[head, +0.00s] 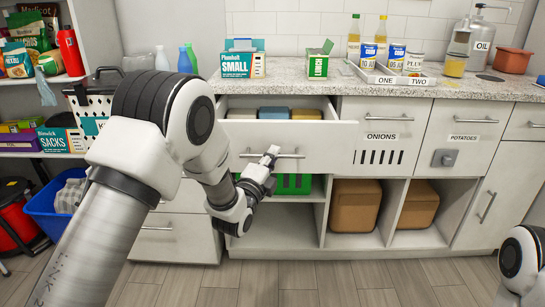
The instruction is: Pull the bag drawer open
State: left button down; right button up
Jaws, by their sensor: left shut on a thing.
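The drawer (328,142) under the counter's left part stands pulled out, its white front ahead of the cabinet face. Its inside shows from above, with tan, blue and yellow packets (275,114) in a row. The drawer's metal bar handle (292,156) runs across the front. My left gripper (270,157) is shut on the handle near its left-middle part, the arm reaching in from the left. The fingers cover part of the handle. Only a link of my right arm shows at the lower right; its gripper is out of view.
The counter (300,88) above holds Plumbolt boxes (242,62), bottles and a labelled tray (385,76). Closed fronts marked onions (381,150) and potatoes lie to the right. The floor in front is clear.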

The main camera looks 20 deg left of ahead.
pick_arm(q)
jog(key=shift+s, duration=0.1)
jog(key=c, duration=1.2)
grip_release()
jog(key=v, duration=1.2)
jog(key=shift+f, duration=0.15)
